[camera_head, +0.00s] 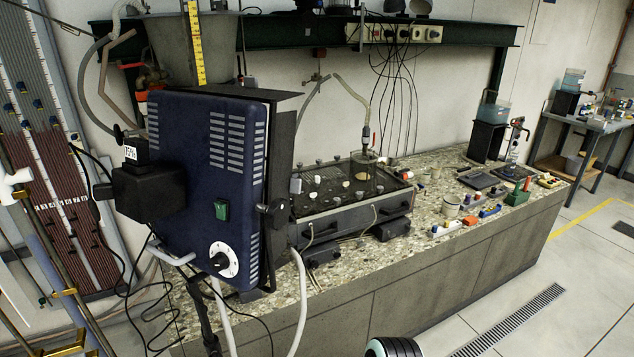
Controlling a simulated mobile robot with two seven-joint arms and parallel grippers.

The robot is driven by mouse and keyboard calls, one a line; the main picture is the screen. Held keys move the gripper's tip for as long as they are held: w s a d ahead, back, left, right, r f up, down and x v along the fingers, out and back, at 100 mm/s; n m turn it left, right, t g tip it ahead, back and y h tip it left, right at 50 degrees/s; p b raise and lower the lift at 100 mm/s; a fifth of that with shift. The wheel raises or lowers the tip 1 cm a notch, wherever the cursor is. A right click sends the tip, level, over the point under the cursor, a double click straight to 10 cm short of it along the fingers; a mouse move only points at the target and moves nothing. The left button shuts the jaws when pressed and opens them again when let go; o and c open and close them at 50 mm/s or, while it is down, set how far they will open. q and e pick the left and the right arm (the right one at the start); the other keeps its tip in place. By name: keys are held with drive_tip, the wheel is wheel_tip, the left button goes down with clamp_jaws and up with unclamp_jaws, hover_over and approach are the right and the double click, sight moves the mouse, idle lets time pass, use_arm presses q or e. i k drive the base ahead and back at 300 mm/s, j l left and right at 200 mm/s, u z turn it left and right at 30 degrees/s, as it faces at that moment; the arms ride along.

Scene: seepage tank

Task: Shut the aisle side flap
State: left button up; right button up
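A blue lamp-like housing (205,185) with vent slots, a green switch and a white dial stands in the left foreground, its back towards me. Black plates frame its far side. One is a flat top plate (245,92). Another is an upright side plate (283,150) on the right, towards the aisle, with a black knob (274,215) beside it. I cannot tell which plate is the aisle side flap, or how far it is open; the front of the housing is hidden. Neither of my grippers is in view.
A stone-topped bench (330,290) runs behind the housing, carrying a dark tank (350,195) and small tools. Cables and white hoses hang below the housing. A black ribbed round part (393,347) shows at the bottom edge. The floor on the right is clear.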

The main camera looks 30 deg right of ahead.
sight(283, 184)
drive_tip(key=z, duration=0.8)
